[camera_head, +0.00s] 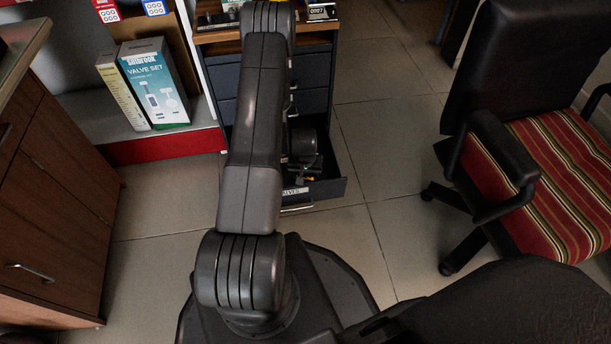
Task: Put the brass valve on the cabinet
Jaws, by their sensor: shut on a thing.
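The cabinet (225,82) is a dark blue-grey drawer unit with a wooden top (216,36), at the top middle behind my arm. Its low drawer (326,188) is pulled open and carries a white label that seems to read "VALVES". My arm reaches over the cabinet front and down to this drawer. My gripper (304,171) is small and dark, low at the open drawer, partly hidden by my arm. It is shut on a small yellowish piece, apparently the brass valve (300,179), whose shape is hard to make out.
Small items and a display marked 0007 (320,11) stand on the cabinet top. A valve set box (153,84) stands on a red-edged shelf at left. A wooden cupboard (50,190) is at far left, a striped office chair (540,150) at right. Tiled floor between is clear.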

